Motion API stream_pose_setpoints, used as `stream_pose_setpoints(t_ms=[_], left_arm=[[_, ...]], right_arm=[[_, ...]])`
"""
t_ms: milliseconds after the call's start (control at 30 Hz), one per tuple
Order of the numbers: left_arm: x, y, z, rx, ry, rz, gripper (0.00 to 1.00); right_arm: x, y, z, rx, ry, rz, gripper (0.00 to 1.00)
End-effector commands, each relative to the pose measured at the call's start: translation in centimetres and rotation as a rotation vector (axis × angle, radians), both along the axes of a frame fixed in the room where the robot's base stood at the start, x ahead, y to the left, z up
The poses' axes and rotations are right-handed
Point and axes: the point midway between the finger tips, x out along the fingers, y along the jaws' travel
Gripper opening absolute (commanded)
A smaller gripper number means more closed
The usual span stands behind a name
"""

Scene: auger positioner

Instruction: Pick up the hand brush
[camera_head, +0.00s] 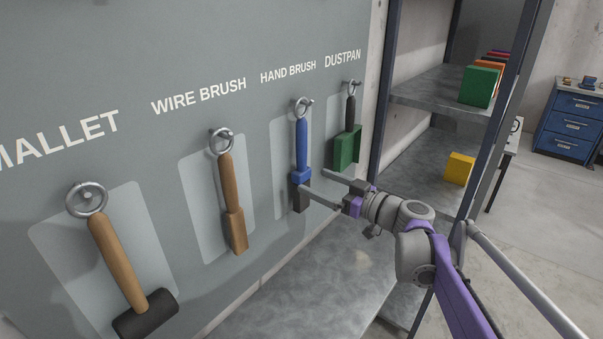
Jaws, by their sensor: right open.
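The hand brush (302,147) hangs upright by its ring from a peg on the grey tool board, under the label HAND BRUSH. It has a blue handle, a wider blue block and dark bristles at the bottom. My right gripper (318,187) comes in from the right, its two fingers apart and pointing at the board. One fingertip is close to the brush's lower end, by the bristles; the other is to the right, below the dustpan. I cannot tell whether a finger touches the brush. My left gripper is not in view.
A green dustpan (347,149) hangs just right of the brush. A wire brush (232,195) and a mallet (118,262) hang to the left. A metal shelf unit (425,98) with a green box (479,86) and a yellow box (459,168) stands at right. A grey surface lies below the board.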

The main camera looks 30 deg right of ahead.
Motion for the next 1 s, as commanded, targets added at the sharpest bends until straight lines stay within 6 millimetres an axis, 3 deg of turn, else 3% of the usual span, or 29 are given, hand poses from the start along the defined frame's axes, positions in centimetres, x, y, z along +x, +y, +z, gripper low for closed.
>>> stream_pose_setpoints(t_ms=[233, 567, 1000], left_arm=[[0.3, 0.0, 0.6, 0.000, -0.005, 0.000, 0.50], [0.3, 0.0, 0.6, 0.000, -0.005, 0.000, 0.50], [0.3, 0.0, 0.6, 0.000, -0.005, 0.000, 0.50]], right_arm=[[3.5, 1.2, 0.1, 0.000, -0.001, 0.004, 0.97], [4.0, 1.4, 0.0, 0.000, 0.000, 0.000, 0.96], [4.0, 1.4, 0.0, 0.000, 0.000, 0.001, 0.17]])
